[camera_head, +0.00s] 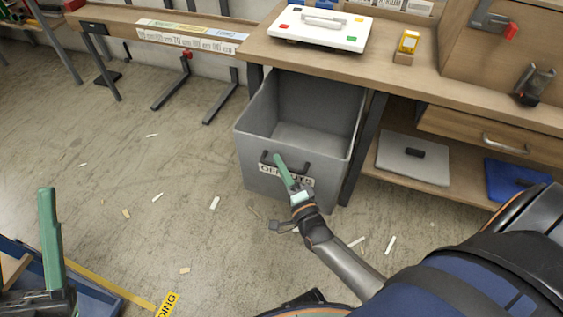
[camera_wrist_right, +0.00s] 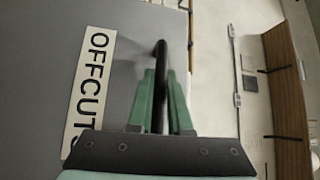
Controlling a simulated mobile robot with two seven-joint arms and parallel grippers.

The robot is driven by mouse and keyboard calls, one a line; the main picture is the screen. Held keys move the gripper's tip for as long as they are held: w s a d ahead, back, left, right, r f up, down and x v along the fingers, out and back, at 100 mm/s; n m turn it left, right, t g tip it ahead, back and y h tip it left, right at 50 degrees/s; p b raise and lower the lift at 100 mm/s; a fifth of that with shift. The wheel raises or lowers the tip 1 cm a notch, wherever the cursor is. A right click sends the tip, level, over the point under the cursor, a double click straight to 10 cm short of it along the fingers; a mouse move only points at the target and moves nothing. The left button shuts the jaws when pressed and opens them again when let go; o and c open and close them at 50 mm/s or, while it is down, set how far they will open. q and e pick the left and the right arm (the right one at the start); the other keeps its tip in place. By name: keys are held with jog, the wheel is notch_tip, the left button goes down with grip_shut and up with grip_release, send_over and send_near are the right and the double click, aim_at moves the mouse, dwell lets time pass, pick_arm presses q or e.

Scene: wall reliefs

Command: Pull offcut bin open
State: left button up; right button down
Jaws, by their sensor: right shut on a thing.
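The grey offcut bin (camera_head: 250,150) stands pulled out from under the workbench, with its empty-looking inside in view. Its front carries a white OFFCUTS label (camera_wrist_right: 92,85) and a black bar handle (camera_wrist_right: 161,52). My right gripper (camera_head: 280,162) is at the bin's front. In the right wrist view its green fingers (camera_wrist_right: 160,90) are shut on the handle, one on each side of the bar. One green finger of my left gripper (camera_head: 50,240) shows at the lower left, away from the bin; its other finger is not clear.
A drawer (camera_head: 490,135) and a shelf with grey (camera_head: 412,165) and blue cases (camera_head: 515,178) are right of the bin. Offcuts litter the floor (camera_head: 150,190). A blue container (camera_head: 90,290) is lower left.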

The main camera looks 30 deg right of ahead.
jog(key=c, duration=1.1)
grip_release()
jog(key=shift+c, duration=0.2)
jog(key=shift+r, duration=0.15)
